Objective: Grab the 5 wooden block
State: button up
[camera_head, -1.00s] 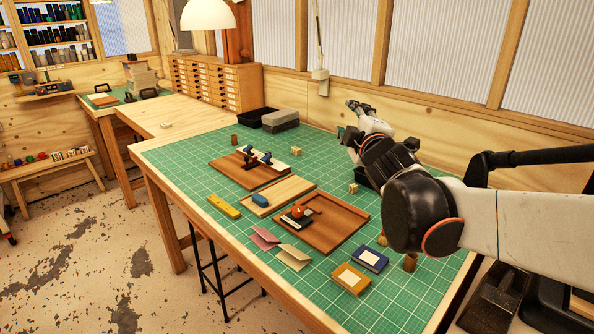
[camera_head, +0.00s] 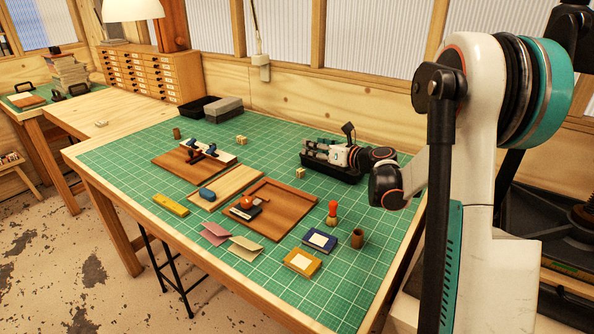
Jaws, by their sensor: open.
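Two small pale wooden blocks stand on the green cutting mat. One wooden block (camera_head: 241,140) is toward the back, left of my gripper; the other wooden block (camera_head: 300,173) is nearer, just left of the black tray's front corner. Marks on their faces are too small to read. My gripper (camera_head: 306,150) is open, pointing left, low at the black tray (camera_head: 333,175) and partly in front of it. It appears empty, apart from both blocks. Whether more blocks lie in the tray is hidden.
The green mat (camera_head: 140,158) bears a wooden tray (camera_head: 285,215), boards, a red-topped stamp (camera_head: 332,213), a brown cup (camera_head: 357,238), a blue box (camera_head: 319,241) and a yellow box (camera_head: 302,262). Dark and grey bins (camera_head: 222,110) stand at the back. Free mat lies between the two blocks.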

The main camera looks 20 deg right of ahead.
jog(key=d+f+n+g, duration=0.1)
jog(key=f, duration=0.2)
jog(key=s+d+f+n, duration=0.1)
jog(key=d+f, duration=0.1)
jog(key=f, duration=0.1)
jog(key=d+f+n+g, duration=0.1)
jog(key=f, duration=0.2)
jog(key=shift+s+d+f+g, duration=0.2)
jog(key=shift+d+f+g, duration=0.1)
jog(key=b, duration=0.2)
send_near(302, 171)
jog(key=x, duration=0.3)
jog(key=shift+w+a, duration=0.15)
jog(key=shift+w, duration=0.05)
jog(key=shift+b+x, duration=0.9)
jog(key=shift+x, duration=2)
jog(key=c, duration=0.8)
